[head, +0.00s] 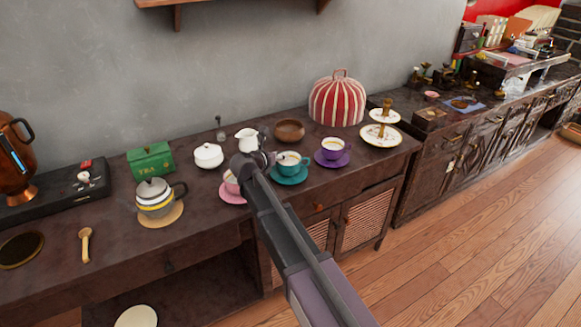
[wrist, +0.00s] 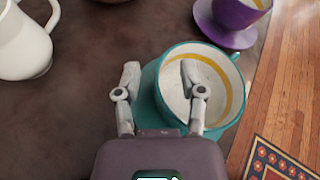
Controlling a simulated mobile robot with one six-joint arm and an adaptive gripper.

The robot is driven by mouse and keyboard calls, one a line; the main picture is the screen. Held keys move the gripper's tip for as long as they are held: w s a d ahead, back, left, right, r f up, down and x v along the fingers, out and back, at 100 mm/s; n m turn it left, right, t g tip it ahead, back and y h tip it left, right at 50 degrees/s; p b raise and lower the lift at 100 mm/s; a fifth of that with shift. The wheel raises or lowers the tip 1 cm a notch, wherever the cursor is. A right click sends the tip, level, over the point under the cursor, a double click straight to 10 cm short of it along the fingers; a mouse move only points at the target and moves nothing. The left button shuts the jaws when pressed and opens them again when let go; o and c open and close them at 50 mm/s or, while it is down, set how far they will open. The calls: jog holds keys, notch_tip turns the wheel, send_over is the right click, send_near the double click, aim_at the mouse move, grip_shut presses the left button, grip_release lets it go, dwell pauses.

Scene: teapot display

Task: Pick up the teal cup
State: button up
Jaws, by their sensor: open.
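The teal cup (head: 291,161) stands upright on a teal saucer (head: 290,179) on the dark table, with tan liquid or lining showing in it. The wrist view looks down into the cup (wrist: 215,80), which has a white inside with a yellow band and a teal rim. The saucer's edge (wrist: 148,100) shows at its left. My gripper (head: 264,160) is at the cup's left side. In the wrist view my gripper (wrist: 160,75) is open, one finger left of the cup and the other over its inside. I cannot tell whether the fingers are below the rim.
A purple cup (head: 333,148) on its saucer stands right of the teal one. A pink cup (head: 231,183) is close on the left, partly behind my arm. A white pitcher (head: 246,139) and a brown bowl (head: 289,130) stand behind. The table's front edge is near.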

grip_shut()
jog(key=shift+r, duration=0.2)
dwell(0.3)
notch_tip(320, 180, up, 3)
jog(key=p, duration=0.3)
jog(key=s+d+r+p, duration=0.1)
jog(key=s+d+p, duration=0.1)
jog(key=s, duration=1.4)
jog(key=shift+r, duration=0.3)
jog(key=shift+d, duration=0.1)
